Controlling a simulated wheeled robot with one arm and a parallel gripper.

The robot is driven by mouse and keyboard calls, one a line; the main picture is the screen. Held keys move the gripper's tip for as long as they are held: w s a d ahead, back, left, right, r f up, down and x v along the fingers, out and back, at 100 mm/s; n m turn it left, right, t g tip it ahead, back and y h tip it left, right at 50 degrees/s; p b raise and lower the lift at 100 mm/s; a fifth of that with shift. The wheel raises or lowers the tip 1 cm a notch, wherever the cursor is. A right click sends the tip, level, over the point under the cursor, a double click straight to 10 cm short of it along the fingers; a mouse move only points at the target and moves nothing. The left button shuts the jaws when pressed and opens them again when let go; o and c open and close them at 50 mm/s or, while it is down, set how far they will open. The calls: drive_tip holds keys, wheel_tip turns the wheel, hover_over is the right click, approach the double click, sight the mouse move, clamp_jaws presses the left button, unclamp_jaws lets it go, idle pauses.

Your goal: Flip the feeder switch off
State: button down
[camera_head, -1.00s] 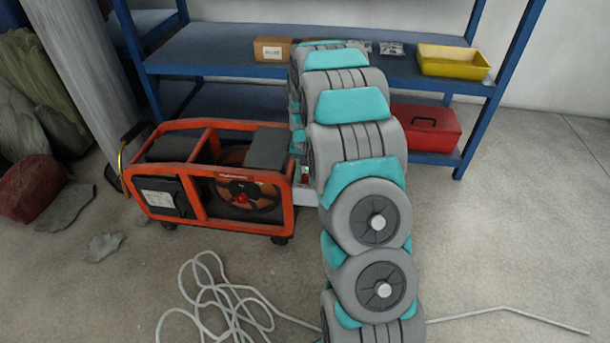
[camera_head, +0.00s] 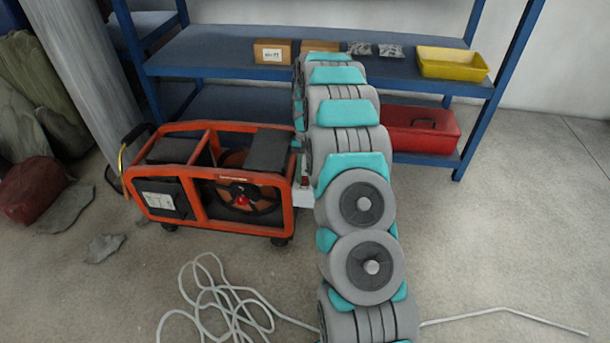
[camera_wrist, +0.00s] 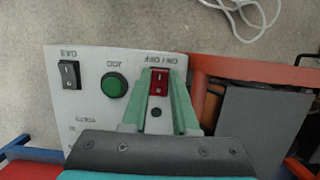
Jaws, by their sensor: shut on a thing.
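The red feeder switch (camera_wrist: 159,80), under the upside-down label "ON / OFF", sits on a pale control panel (camera_wrist: 85,105) in the wrist view. My gripper (camera_wrist: 161,86) has its two green fingers on either side of the switch, shut on it. I cannot clearly tell which way its rocker is tipped. A green button (camera_wrist: 114,85) labelled "JOG" and a black rocker switch (camera_wrist: 69,74) labelled "GAS" are to the left of it. In the head view, my arm hides the gripper and most of the panel at the right end of the orange-framed machine (camera_head: 215,180).
A blue shelf rack (camera_head: 220,52) behind holds cardboard boxes (camera_head: 272,52), a yellow bin (camera_head: 452,63) and a red toolbox (camera_head: 423,130). A pale cable (camera_head: 215,290) lies on the floor in front.

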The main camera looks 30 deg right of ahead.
sight(306, 177)
drive_tip(key=c, duration=0.7)
unclamp_jaws()
drive_tip(key=shift+r, duration=0.1)
drive_tip(key=v, duration=0.6)
drive_tip(key=shift+w+d+r+b, duration=0.1)
drive_tip(key=shift+w+r+b, duration=0.15)
drive_tip(key=shift+b, duration=0.1)
drive_tip(key=shift+r, duration=0.5)
